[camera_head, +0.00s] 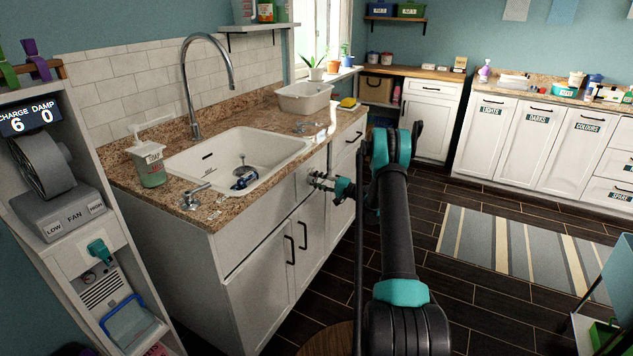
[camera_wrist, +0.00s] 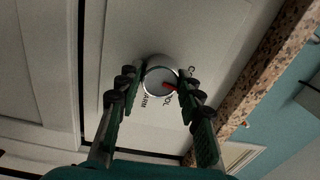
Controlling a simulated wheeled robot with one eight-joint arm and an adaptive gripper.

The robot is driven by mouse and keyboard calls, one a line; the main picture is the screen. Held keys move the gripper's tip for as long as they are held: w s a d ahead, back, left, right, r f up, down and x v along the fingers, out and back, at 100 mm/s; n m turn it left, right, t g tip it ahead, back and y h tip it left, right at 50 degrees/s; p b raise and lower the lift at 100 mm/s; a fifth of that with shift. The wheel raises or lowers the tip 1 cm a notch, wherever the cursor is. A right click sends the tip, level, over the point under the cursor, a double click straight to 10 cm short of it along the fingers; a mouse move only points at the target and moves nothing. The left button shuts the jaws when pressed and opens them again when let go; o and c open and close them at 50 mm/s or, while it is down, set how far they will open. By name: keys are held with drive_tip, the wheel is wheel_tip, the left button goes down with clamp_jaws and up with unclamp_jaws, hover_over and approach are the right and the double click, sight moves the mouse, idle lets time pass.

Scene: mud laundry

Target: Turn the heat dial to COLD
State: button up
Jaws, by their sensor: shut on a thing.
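The heat dial (camera_wrist: 157,76) is a round silver-grey knob on a white cabinet front in the wrist view. Its red mark lies at the lower right of the knob, on the side of the partly hidden label ending in "OOL". A label ending in "ARM" is below the knob, and a label starting with "C" is at its right, cut off by a finger. My gripper (camera_wrist: 159,82) has one dark green finger on each side of the knob and is shut on it. In the head view my gripper (camera_head: 326,184) is at the sink cabinet front, just below the counter edge.
The granite counter (camera_head: 232,207) holds a white sink (camera_head: 240,150), a faucet (camera_head: 188,85), a soap bottle (camera_head: 150,165) and a white tub (camera_head: 304,97). Cabinet door handles (camera_head: 302,234) stick out below. A fan unit (camera_head: 50,170) stands at left.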

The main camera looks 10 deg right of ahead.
drive_tip(key=shift+n, duration=0.6)
drive_tip(key=o, duration=1.2)
drive_tip(key=shift+c, duration=0.2)
drive_tip(key=shift+s+d, duration=0.1)
drive_tip(key=v, duration=1.1)
drive_tip(key=shift+s+d, duration=0.2)
drive_tip(key=shift+d, duration=0.15)
drive_tip(key=shift+f, duration=0.1)
